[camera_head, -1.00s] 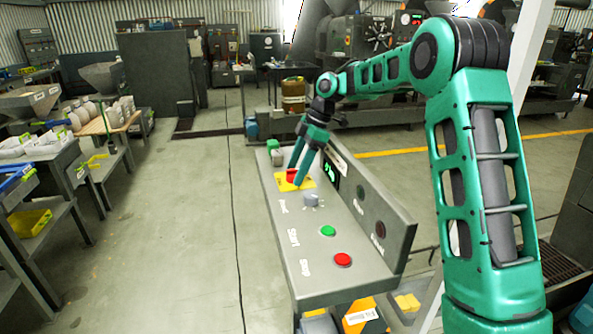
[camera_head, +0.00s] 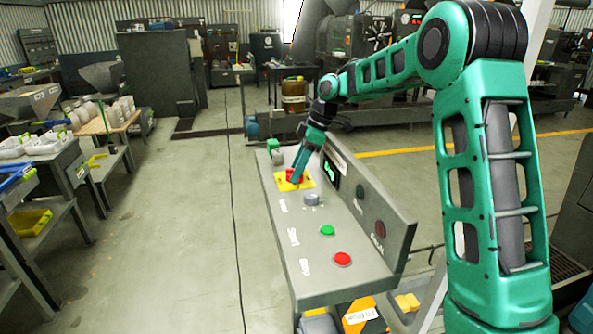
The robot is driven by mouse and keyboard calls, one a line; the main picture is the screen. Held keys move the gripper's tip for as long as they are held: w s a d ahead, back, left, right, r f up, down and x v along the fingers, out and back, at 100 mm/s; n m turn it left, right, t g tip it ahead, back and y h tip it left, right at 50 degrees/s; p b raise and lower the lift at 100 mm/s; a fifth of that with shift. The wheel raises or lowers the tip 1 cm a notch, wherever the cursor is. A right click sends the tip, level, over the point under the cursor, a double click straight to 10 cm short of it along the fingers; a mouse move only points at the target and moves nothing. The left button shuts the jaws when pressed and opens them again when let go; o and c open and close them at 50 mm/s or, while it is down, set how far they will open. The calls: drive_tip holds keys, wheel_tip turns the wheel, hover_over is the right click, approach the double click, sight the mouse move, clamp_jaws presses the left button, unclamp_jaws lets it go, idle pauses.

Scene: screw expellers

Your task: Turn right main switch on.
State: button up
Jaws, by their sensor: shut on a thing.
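A red rotary switch (camera_head: 291,177) on a yellow plate (camera_head: 308,183) sits on the sloped grey control panel (camera_head: 270,198), towards its far end. My gripper (camera_head: 295,176) reaches down onto this switch from above and is shut on its red handle. The fingers cover part of the handle, so its exact angle is hard to tell.
On the same panel, nearer to me, are a grey knob (camera_head: 311,199), a green button (camera_head: 327,230) and a red button (camera_head: 342,258). A small green-topped part (camera_head: 275,150) stands beyond the switch. The raised back board (camera_head: 375,210) runs along the right. Open floor lies left.

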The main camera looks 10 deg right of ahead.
drive_tip(key=m+t, duration=0.1)
drive_tip(key=m, duration=0.2)
drive_tip(key=shift+r+m+t, duration=0.1)
drive_tip(key=shift+m+t, duration=0.2)
drive_tip(key=shift+m, duration=0.1)
drive_tip(key=m+t+h, duration=0.1)
drive_tip(key=m, duration=0.2)
drive_tip(key=shift+s+a+m, duration=0.1)
drive_tip(key=shift+m, duration=0.2)
drive_tip(key=m+h, duration=0.1)
drive_tip(key=m, duration=0.3)
drive_tip(key=shift+a+t+h, duration=0.15)
drive_tip(key=shift+t+h, duration=0.25)
drive_tip(key=shift+m+h, duration=0.7)
drive_tip(key=shift+m, duration=1.2)
drive_tip(key=o, duration=1)
drive_tip(key=shift+s, duration=0.1)
drive_tip(key=shift+o, duration=0.2)
drive_tip(key=shift+a, duration=0.1)
